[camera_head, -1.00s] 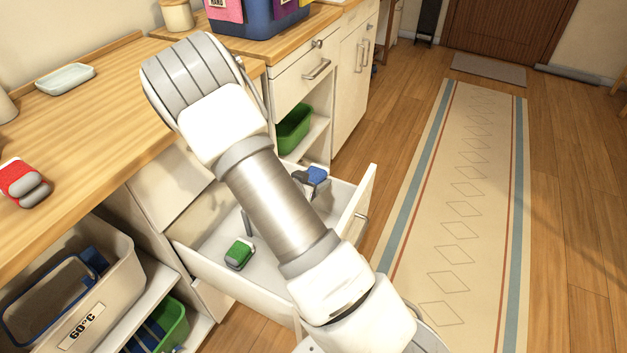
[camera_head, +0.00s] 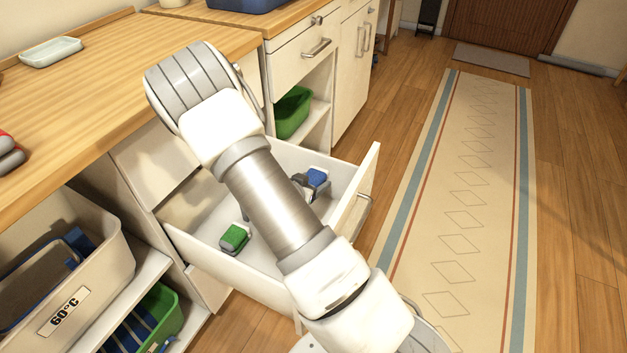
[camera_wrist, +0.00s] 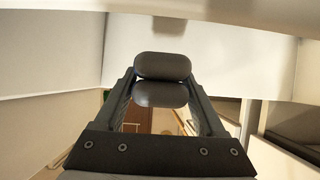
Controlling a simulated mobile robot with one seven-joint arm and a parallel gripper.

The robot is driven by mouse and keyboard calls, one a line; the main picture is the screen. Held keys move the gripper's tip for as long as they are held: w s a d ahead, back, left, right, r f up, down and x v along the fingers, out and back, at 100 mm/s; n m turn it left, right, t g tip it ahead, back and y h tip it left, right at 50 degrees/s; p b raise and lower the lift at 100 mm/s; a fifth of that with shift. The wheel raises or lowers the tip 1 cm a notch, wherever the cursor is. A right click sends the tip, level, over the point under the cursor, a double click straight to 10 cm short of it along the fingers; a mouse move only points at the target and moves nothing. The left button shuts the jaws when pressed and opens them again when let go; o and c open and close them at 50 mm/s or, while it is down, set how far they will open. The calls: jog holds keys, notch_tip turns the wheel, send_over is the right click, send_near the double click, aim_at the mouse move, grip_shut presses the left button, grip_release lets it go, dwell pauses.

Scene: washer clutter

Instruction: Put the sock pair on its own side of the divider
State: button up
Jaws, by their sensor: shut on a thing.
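The open white drawer (camera_head: 250,268) stands in the middle of the head view. A green-and-grey sock pair (camera_head: 235,237) lies in its left part. A blue-and-grey sock pair (camera_head: 317,177) shows in its right part, just past my arm, with grey finger-like parts beside it. My arm hides most of the drawer's middle, including most of any divider. Contact with the drawer floor cannot be told.
A red-and-grey sock pair (camera_head: 8,155) lies on the wooden counter (camera_head: 100,110) at the left edge, with a pale dish (camera_head: 50,51) behind. A basket labelled 60°C (camera_head: 100,285) and a green bin (camera_head: 165,315) sit on lower shelves. Floor and rug (camera_head: 455,215) are clear.

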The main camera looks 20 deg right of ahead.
jog(key=o, duration=1.5)
jog(key=shift+p+v, duration=3.25)
jog(key=shift+v, duration=5.55)
jog(key=shift+w, duration=0.15)
